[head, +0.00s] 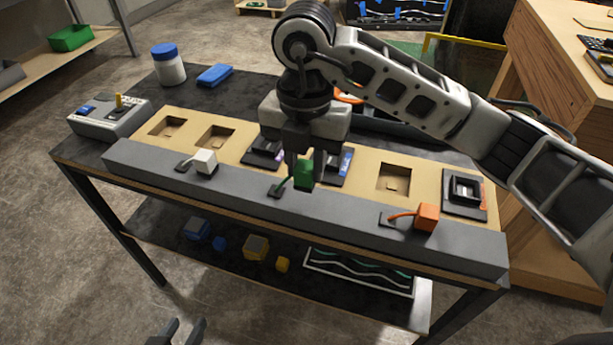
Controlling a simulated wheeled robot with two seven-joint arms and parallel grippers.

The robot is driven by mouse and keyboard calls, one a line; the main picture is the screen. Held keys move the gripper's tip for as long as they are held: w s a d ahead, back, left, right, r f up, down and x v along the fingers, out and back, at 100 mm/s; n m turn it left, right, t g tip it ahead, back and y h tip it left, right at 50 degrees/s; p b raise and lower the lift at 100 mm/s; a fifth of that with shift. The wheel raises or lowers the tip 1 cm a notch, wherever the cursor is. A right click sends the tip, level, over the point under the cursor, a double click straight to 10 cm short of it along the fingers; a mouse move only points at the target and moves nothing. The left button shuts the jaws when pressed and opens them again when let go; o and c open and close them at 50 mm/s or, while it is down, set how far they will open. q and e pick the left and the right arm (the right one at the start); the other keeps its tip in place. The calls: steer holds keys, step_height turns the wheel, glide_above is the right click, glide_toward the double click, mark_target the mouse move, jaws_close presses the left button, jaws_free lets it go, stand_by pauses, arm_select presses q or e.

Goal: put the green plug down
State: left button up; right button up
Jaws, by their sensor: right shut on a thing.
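The green plug (304,173) is a small green block with a green cable running to a dark base on the grey front rail (340,211). My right gripper (305,165) comes down from above at the middle of the console and is shut on the green plug. The plug is at the rail's back edge; I cannot tell whether it touches anything below. My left gripper (180,331) shows only its two fingertips at the bottom edge; they are apart, with nothing between them.
A white plug (205,161) and an orange plug (427,217) sit on the rail. The tan panel (362,168) has empty square recesses and dark modules. A grey switch box (108,121), a blue-lidded jar (168,68) and a blue block (214,75) stand at the left.

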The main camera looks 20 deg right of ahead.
mark_target(307, 179)
steer(key=shift+w+d+f, duration=0.15)
steer(key=shift+w+f, duration=0.05)
steer(key=shift+f, duration=0.15)
step_height(307, 179, down, 3)
steer(key=shift+w+f, duration=0.1)
steer(key=shift+f, duration=0.25)
steer(key=o, duration=1)
steer(key=shift+r, duration=0.15)
